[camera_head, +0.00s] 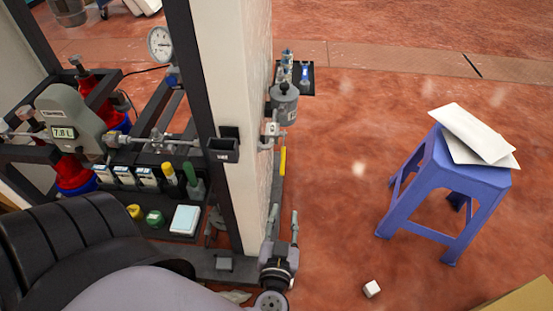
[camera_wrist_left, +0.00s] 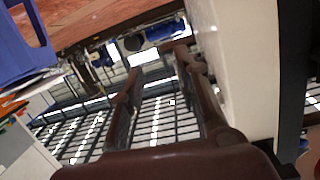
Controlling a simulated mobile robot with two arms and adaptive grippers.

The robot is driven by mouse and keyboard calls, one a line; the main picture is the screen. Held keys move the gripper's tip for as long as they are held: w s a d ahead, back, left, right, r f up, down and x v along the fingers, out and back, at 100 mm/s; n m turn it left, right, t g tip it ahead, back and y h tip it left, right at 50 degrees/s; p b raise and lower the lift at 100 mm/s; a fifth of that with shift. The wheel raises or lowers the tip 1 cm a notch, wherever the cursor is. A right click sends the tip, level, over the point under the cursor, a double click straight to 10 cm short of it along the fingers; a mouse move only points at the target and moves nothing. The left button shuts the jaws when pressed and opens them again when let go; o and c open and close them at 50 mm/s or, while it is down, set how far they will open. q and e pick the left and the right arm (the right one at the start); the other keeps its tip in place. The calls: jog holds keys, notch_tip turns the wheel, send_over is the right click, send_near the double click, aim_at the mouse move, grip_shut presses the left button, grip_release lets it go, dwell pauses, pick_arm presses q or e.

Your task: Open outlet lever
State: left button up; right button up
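A grey cylindrical fitting (camera_head: 284,104) is mounted on the right side of the white pillar in the head view. Just below it hangs a narrow yellow handle (camera_head: 283,160), which looks like a lever; I cannot tell for certain that it is the outlet lever. My left gripper (camera_head: 283,217) is below the yellow handle, close to the pillar's foot, and apart from the handle. Its two fingers are spread with nothing between them. The wrist view also shows the left gripper (camera_wrist_left: 158,66) with its fingers apart. My right gripper is not in view.
The white pillar (camera_head: 235,80) stands left of the gripper. A dark rack (camera_head: 160,100) with a gauge, a meter and small bottles is farther left. A blue stool (camera_head: 455,180) with white sheets stands right.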

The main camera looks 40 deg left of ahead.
pick_arm(q)
jog(key=s+d+f+m+g+h+p, duration=0.1)
jog(key=s+f+m+g+h+p, duration=0.1)
jog(key=f, duration=0.5)
jog(key=s+d+f+m+g+h+p, duration=0.1)
jog(key=s+f+m+g+h+p, duration=0.1)
jog(key=f, duration=0.6)
jog(key=s+m+g+p, duration=0.1)
jog(key=s+p, duration=0.1)
jog(key=p, duration=0.1)
jog(key=shift+f+g+p, duration=0.15)
jog(key=shift+g+p, duration=0.15)
jog(key=shift+p, duration=0.05)
jog(key=shift+w, duration=0.1)
jog(key=shift+c, duration=0.2)
